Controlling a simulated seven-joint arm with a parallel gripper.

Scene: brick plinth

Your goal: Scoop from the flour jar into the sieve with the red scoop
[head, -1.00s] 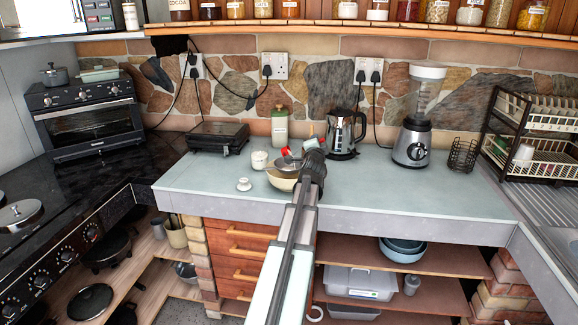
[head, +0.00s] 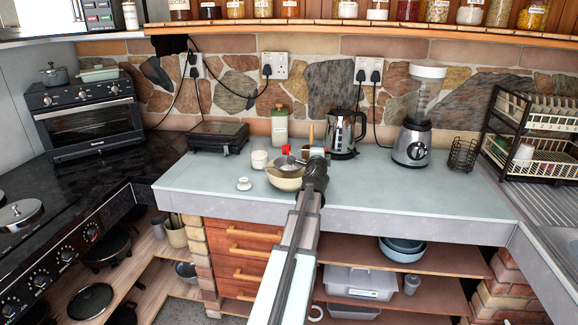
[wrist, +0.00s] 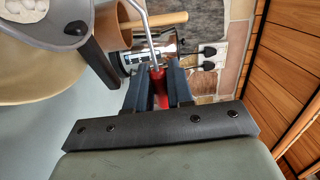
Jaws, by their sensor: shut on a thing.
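My gripper (wrist: 160,92) is shut on the red handle of the scoop (wrist: 158,84). A bent metal rod (wrist: 149,30) runs up from the handle; the scoop's bowl end cannot be made out. In the head view my gripper (head: 312,158) is just right of the pale bowl (head: 284,183), with the grey sieve (head: 284,163) at its top. In the wrist view the sieve (wrist: 68,32) holds white matter, with the tan bowl (wrist: 45,88) below it. The white jar (head: 260,160), seemingly the flour jar, stands left of the bowl.
A small white cup (head: 244,184) stands front left of the bowl. A blender (head: 412,145) is further right. The counter (head: 400,192) is clear at the front right.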

